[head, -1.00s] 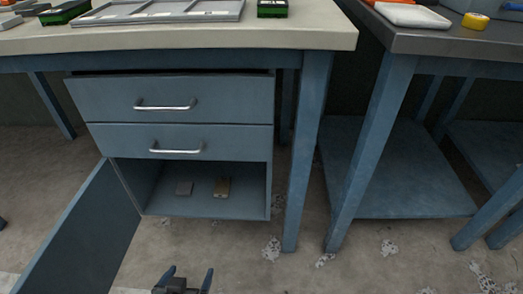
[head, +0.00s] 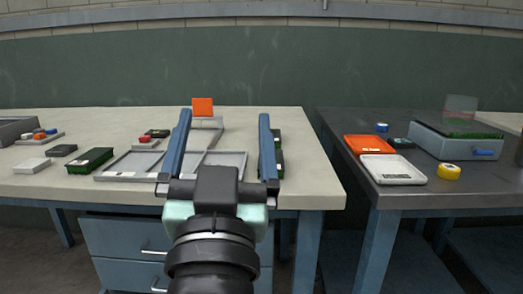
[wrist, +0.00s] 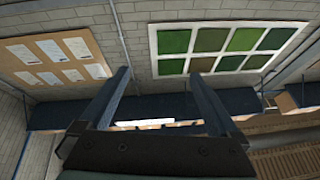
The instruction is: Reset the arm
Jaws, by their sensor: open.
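My gripper (head: 226,125) is raised in front of the light-topped workbench (head: 320,180) in the head view. Its two blue fingers point up and stand wide apart, with nothing between them. In the wrist view my gripper (wrist: 160,85) is also open and empty, facing the upper wall. My arm rises from the bottom of the head view and hides part of the bench front and its drawers (head: 120,237).
A grey divided tray (head: 130,166), a green-black box (head: 90,160) and small items lie on the bench. The dark bench (head: 400,200) at right holds an orange scale (head: 368,145), a white scale (head: 392,168), yellow tape (head: 449,171) and a grey device (head: 455,145).

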